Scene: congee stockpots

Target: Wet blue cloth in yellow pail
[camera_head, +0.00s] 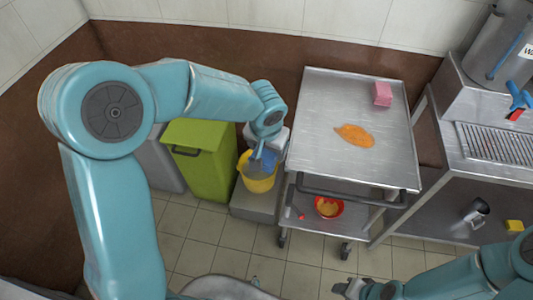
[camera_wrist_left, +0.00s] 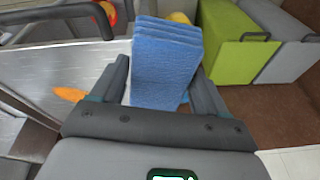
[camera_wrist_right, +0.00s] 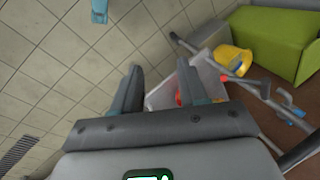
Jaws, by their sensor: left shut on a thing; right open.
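The yellow pail (camera_head: 257,178) stands on a low grey block beside the green bin, with greyish water showing inside. The blue cloth (camera_head: 266,158) is folded and hangs from my left gripper (camera_head: 268,143) at the pail's mouth. In the left wrist view the cloth (camera_wrist_left: 165,62) is between the two fingers of the left gripper (camera_wrist_left: 160,85), which is shut on it. Whether the cloth touches the water I cannot tell. My right gripper (camera_head: 350,289) is low at the front right, open and empty; its spread fingers (camera_wrist_right: 160,90) show in the right wrist view.
A steel trolley (camera_head: 320,110) right of the pail carries an orange spill (camera_head: 355,135) and a pink block (camera_head: 382,94). A red bowl (camera_head: 329,207) is on its lower shelf. The green bin (camera_head: 205,160) stands close left of the pail. Tiled floor in front is clear.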

